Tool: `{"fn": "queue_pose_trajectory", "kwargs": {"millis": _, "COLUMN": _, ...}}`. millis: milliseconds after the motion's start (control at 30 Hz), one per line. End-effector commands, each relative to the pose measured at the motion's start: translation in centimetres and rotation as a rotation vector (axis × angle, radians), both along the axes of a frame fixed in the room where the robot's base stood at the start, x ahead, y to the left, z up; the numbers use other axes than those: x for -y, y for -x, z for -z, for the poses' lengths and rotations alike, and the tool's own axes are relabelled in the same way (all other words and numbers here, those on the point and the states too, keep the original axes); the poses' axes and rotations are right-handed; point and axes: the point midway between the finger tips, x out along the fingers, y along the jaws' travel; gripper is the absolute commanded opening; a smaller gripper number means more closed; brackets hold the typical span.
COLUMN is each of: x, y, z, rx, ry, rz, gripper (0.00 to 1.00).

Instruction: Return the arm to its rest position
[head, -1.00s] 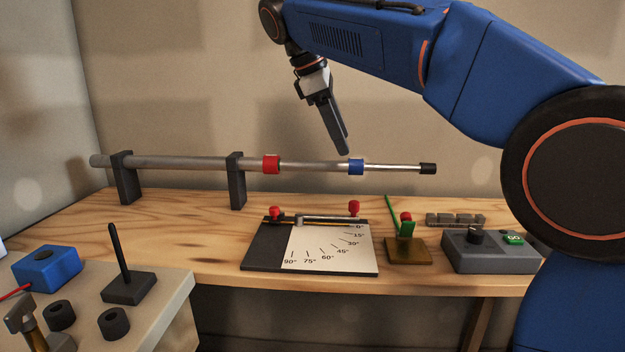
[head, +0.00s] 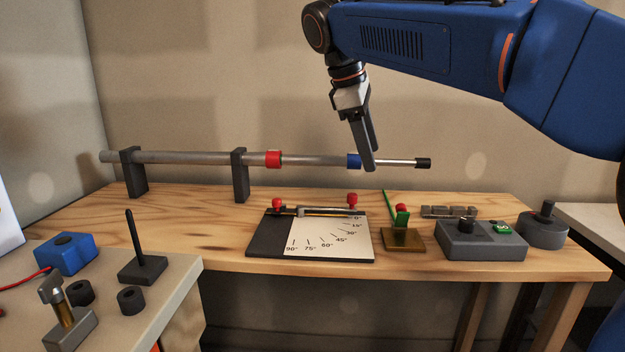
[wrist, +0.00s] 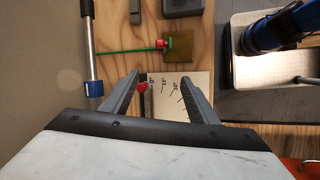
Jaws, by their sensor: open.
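My gripper (head: 370,168) hangs from my blue arm in the head view, fingers pointing down, above the back of the wooden bench. The angle plate (wrist: 190,92) shows beyond and between the fingers.
A long grey rod (head: 200,157) with a red collar (head: 273,159) rests on dark uprights (head: 240,175). The angle plate (head: 268,240), a brass stand (head: 403,239) and a grey control box (head: 480,240) stand on the bench. A side table (head: 190,262) with small parts is at left.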

Motion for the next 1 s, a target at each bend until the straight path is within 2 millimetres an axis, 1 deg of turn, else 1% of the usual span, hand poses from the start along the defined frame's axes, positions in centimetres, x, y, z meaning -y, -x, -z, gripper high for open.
{"fn": "queue_pose_trajectory", "kwargs": {"millis": 33, "x": 1.0, "y": 0.7, "z": 0.4, "rx": 0.010, "ry": -0.015, "rz": 0.025, "gripper": 0.54}}
{"fn": "queue_pose_trajectory", "kwargs": {"millis": 167, "x": 3.7, "y": 2.5, "z": 2.1, "rx": 0.044, "ry": -0.070, "rz": 0.106, "gripper": 0.54}}
{"fn": "queue_pose_trajectory", "kwargs": {"millis": 300, "x": 7.0, "y": 5.4, "z": 4.8, "rx": 0.089, "ry": -0.144, "rz": 0.223, "gripper": 0.54}}
{"fn": "queue_pose_trajectory", "kwargs": {"millis": 367, "x": 8.2, "y": 6.6, "z": 6.1, "rx": 0.109, "ry": -0.177, "rz": 0.274, "gripper": 0.54}}
{"fn": "queue_pose_trajectory", "kwargs": {"millis": 500, "x": 10.7, "y": 9.8, "z": 9.4, "rx": 0.154, "ry": -0.254, "rz": 0.400, "gripper": 0.54}}
{"fn": "queue_pose_trajectory", "kwargs": {"millis": 567, "x": 11.7, "y": 11.2, "z": 10.9, "rx": 0.174, "ry": -0.288, "rz": 0.456, "gripper": 0.54}}
{"fn": "queue_pose_trajectory", "kwargs": {"millis": 700, "x": 13.6, "y": 14.6, "z": 14.6, "rx": 0.219, "ry": -0.367, "rz": 0.591, "gripper": 0.54}}
{"fn": "queue_pose_trajectory", "kwargs": {"millis": 867, "x": 15.2, "y": 18.5, "z": 19.3, "rx": 0.272, "ry": -0.458, "rz": 0.751, "gripper": 0.54}}
{"fn": "queue_pose_trajectory", "kwargs": {"millis": 1000, "x": 16.2, "y": 21.9, "z": 23.6, "rx": 0.319, "ry": -0.538, "rz": 0.897, "gripper": 0.54}}
